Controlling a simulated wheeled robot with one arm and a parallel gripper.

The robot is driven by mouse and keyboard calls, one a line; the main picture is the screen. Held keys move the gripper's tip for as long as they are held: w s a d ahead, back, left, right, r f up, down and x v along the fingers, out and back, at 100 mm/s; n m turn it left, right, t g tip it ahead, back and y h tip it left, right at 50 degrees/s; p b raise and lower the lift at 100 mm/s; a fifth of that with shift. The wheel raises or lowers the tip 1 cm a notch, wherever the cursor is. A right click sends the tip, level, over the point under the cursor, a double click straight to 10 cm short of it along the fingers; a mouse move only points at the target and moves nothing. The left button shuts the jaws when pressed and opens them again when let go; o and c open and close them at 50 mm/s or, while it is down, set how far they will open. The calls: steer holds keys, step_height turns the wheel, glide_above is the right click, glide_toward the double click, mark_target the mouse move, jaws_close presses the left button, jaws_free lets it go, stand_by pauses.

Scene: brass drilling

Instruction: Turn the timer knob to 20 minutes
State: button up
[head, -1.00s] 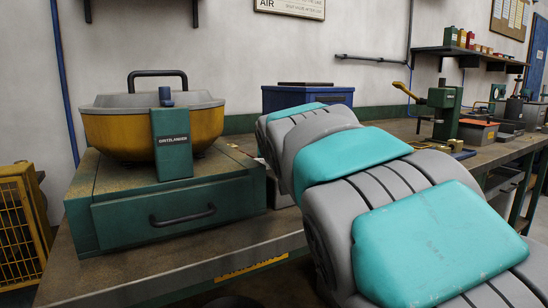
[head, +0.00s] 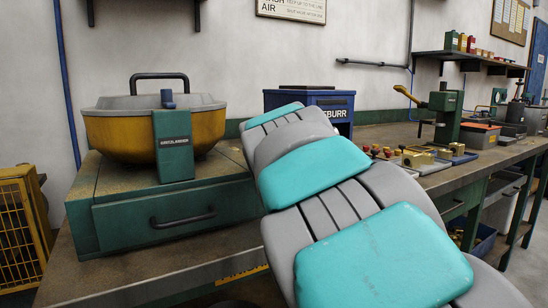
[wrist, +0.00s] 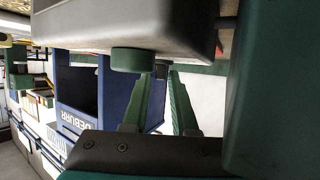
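The tumbler machine stands at the left of the head view, with a yellow bowl (head: 150,135), a grey rim and a green column (head: 173,146) carrying a label. A small blue-grey piece (head: 167,98) tops the column. In the wrist view, a round green knob-like piece (wrist: 133,60) juts from a grey body (wrist: 150,25); I cannot tell whether it is the timer knob. No dial marks are readable. My gripper (wrist: 161,76) shows two green fingers with a gap between the tips, nothing clearly held, close beside that round piece. The arm hides my gripper in the head view.
A blue deburr box (head: 340,105) stands behind my arm; it also shows sideways in the wrist view (wrist: 75,90). Small brass parts and a fixture (head: 418,158) lie on the bench to the right. A green drawer unit (head: 160,215) carries the tumbler. A yellow cage (head: 22,235) stands far left.

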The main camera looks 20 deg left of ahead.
steer(key=shift+o, duration=1.2)
steer(key=shift+b+v, duration=0.5)
steer(key=shift+v, duration=3.4)
